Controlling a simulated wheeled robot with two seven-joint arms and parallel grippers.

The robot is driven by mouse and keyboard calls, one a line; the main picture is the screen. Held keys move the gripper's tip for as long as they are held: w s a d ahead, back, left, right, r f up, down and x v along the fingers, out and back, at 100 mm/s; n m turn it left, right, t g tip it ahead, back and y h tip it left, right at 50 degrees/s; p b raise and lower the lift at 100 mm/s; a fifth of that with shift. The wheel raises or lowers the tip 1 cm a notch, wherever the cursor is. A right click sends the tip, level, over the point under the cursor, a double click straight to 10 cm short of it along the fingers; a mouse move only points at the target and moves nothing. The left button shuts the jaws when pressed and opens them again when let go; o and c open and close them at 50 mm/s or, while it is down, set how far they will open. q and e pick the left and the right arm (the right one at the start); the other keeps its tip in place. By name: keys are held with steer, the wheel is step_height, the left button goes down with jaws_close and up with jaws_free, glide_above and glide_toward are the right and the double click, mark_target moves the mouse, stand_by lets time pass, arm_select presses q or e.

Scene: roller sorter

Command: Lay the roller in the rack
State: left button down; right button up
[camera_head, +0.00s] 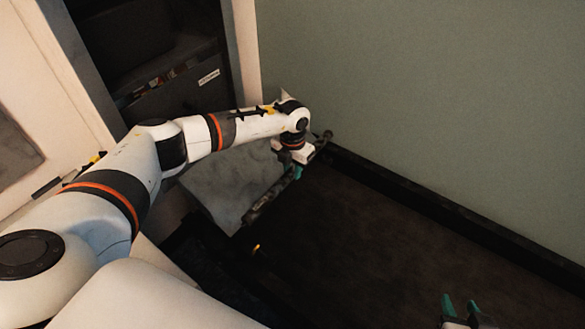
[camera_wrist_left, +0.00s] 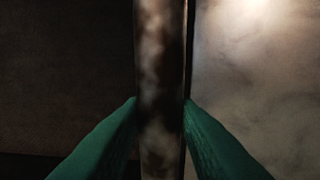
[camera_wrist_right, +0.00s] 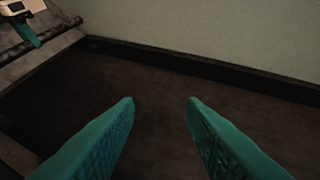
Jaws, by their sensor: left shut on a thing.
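The roller (camera_head: 268,197) is a long dark bar with mottled brown wear, held slantwise near the wall in the head view. My left gripper (camera_head: 296,172) is shut on it, with teal fingers on both sides. In the left wrist view the roller (camera_wrist_left: 160,90) runs upright through the picture between the fingertips. In the right wrist view, it crosses the top left corner (camera_wrist_right: 38,41). My right gripper (camera_head: 461,304) is open and empty over the dark brown surface; its spread fingers show in its own wrist view (camera_wrist_right: 161,103). I cannot make out the rack with certainty.
A grey panel (camera_head: 215,185) lies below the left forearm and roller. A green-grey wall (camera_head: 430,90) with a black skirting (camera_head: 440,215) bounds the far side. A dark cabinet (camera_head: 180,90) stands at upper left. The brown surface (camera_head: 370,250) is clear.

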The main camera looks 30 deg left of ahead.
steer(key=shift+s+d+f+g+h+p, duration=0.15)
steer(key=shift+s+d+f+g+p, duration=0.1)
steer(key=shift+s+f+g, duration=0.35)
steer(key=shift+s+d+f+g+h+p, duration=0.1)
steer(key=shift+s+d+f+g, duration=0.3)
steer(key=shift+s, duration=0.45)
steer(key=shift+s+d+f+g+h+p, duration=0.2)
steer(key=shift+s+f+g, duration=0.2)
steer(key=shift+s+g, duration=0.25)
